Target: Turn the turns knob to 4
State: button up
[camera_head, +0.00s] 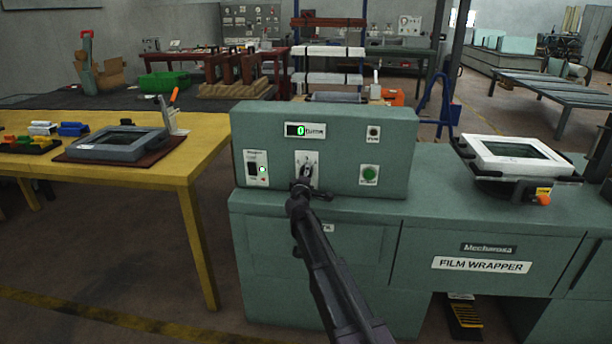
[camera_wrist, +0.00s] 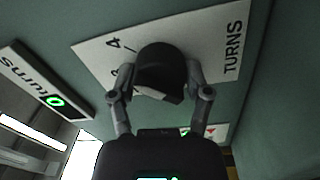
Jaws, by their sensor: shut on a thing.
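The turns knob (camera_wrist: 160,72) is a black round knob on a white plate (camera_wrist: 92,50) marked "TURNS", with a "4" and other partly hidden numbers. My gripper (camera_wrist: 160,92) has its two fingers on either side of the knob and is shut on it. In the head view my gripper (camera_head: 304,186) reaches the middle of the green control panel (camera_head: 260,125) and hides most of the knob. The turns display (camera_head: 301,130) above the knob reads 0 in green; it also shows tilted in the wrist view (camera_wrist: 52,100).
A white frame (camera_head: 480,143) sits on the film wrapper at right. A yellow table (camera_head: 160,170) stands at left.

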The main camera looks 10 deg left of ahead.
jog(key=shift+w, duration=0.15)
jog(key=o, duration=1.2)
jog(key=shift+c, duration=0.2)
jog(key=shift+n, duration=0.3)
